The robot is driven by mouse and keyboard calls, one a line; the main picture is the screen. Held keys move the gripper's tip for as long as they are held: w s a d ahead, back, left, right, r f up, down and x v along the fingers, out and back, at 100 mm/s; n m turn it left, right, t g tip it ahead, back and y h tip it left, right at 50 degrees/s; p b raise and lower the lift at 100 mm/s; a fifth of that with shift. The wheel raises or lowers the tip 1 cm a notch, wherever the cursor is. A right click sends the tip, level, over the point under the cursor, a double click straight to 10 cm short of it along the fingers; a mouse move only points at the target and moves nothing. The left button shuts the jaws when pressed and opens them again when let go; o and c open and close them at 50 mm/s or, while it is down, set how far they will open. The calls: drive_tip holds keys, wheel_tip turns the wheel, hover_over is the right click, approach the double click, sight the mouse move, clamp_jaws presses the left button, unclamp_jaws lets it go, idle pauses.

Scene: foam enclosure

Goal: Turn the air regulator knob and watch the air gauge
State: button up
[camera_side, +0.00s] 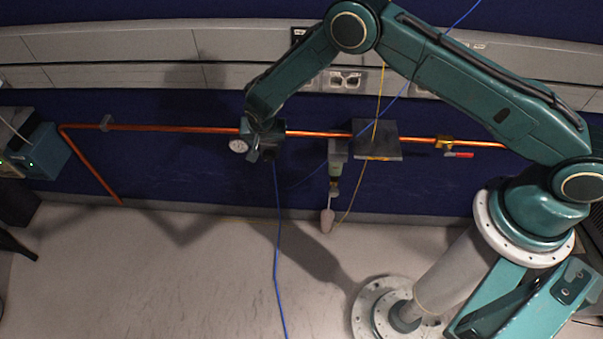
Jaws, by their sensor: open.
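A round white air gauge (238,146) sits on the copper pipe line along the blue wall, left of centre. A dark regulator body (268,153) is just right of the gauge, with a blue hose hanging from it. My gripper (262,128) is at the end of my arm, over the top of the regulator and close beside the gauge. It is open. The regulator knob is hidden by my gripper and wrist, so I cannot tell whether the fingers are around it or touching it. The gauge needle is too small to read.
The copper pipe (180,129) runs across the wall. Right of the regulator are a grey box (377,140), a hanging filter unit (336,165) and a red-handled valve (458,155). The blue hose (277,250) crosses the grey floor (180,280), which is mostly clear.

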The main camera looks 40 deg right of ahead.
sight(267, 155)
drive_tip(key=shift+f, duration=0.15)
drive_tip(key=shift+x, duration=6.7)
drive_tip(key=shift+c, duration=0.5)
drive_tip(key=c, duration=0.9)
drive_tip(key=shift+w+g+h, duration=0.2)
drive_tip(key=shift+g+h, duration=0.1)
drive_tip(key=shift+h, duration=0.1)
drive_tip(key=o, duration=1)
